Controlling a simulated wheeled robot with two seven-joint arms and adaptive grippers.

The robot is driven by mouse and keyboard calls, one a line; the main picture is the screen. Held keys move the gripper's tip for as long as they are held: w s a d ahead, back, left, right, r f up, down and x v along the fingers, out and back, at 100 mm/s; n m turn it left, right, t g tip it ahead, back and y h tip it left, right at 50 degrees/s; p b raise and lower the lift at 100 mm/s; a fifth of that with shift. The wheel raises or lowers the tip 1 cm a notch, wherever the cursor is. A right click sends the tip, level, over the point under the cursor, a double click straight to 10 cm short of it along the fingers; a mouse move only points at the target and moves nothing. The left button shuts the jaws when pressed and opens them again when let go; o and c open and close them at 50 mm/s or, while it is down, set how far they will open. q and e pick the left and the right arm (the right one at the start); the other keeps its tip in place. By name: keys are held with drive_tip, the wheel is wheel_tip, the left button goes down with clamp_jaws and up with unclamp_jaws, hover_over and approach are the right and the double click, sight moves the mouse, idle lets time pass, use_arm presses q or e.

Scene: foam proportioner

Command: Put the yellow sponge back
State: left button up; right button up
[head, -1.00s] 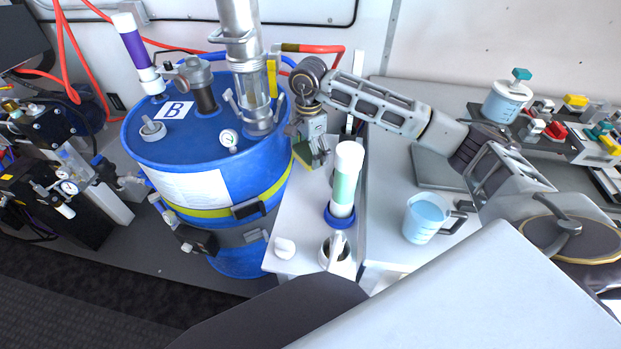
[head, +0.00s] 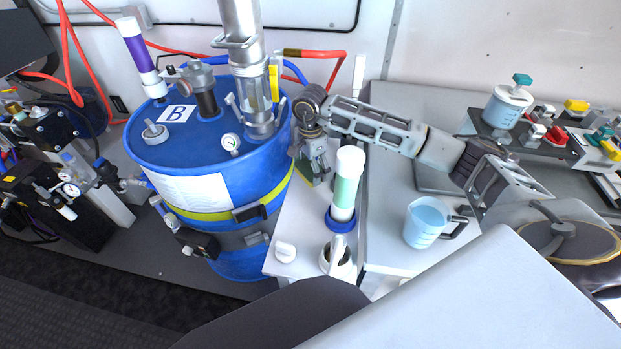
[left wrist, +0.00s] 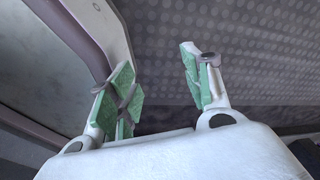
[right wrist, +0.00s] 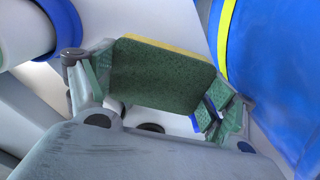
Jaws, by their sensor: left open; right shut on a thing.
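The yellow sponge (right wrist: 160,78) has a dark green scouring face and a thin yellow edge. In the right wrist view it sits between the fingers of my right gripper (right wrist: 155,95), which is shut on it. In the head view the right gripper (head: 316,168) hangs over the narrow white counter, between the blue drum and the white-green tube. Only a small part of the sponge (head: 304,172) shows there, beside the drum. My left gripper (left wrist: 155,78) is open and empty in the left wrist view, over dark patterned flooring. It is out of the head view.
The blue drum (head: 215,165) stands close left of the right gripper. The white-green tube (head: 346,185) stands upright just in front of it. A measuring jug (head: 424,222) with blue liquid is to the right. A white knob (head: 285,251) lies on the counter's front part.

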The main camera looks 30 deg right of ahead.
sight(311, 176)
drive_tip(key=shift+f, duration=2.35)
drive_tip(key=o, duration=0.9)
drive_tip(key=shift+c, duration=0.2)
use_arm(q)
drive_tip(key=shift+w+a+r, duration=0.1)
drive_tip(key=shift+w+a, duration=0.05)
drive_tip(key=shift+a, duration=0.4)
drive_tip(key=shift+d, duration=0.15)
